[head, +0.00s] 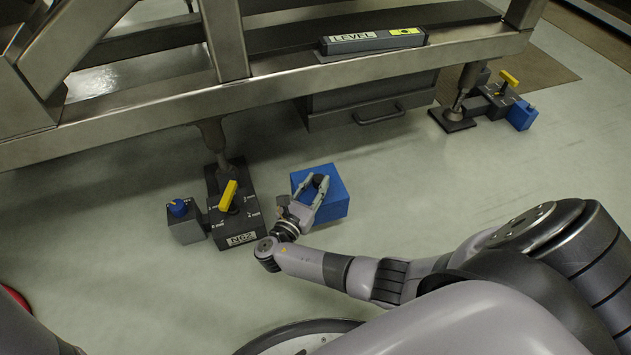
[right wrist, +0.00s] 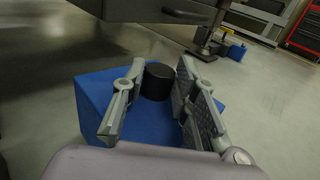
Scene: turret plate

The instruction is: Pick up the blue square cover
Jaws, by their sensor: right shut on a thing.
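The blue square cover (head: 333,203) is a box-like block with a black round knob (right wrist: 156,82) on top. It is beside the black N62 block, and whether it touches the floor is hard to tell. My right gripper (head: 313,187) is over the cover and shut on its knob. In the right wrist view its two fingers (right wrist: 157,90) stand on either side of the knob, with the blue top (right wrist: 150,127) below them. My left gripper is not in view.
A metal frame (head: 270,105) with a level (head: 372,41) spans above. A similar foot with a blue block (head: 521,115) is at right. Floor right of the cover is clear.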

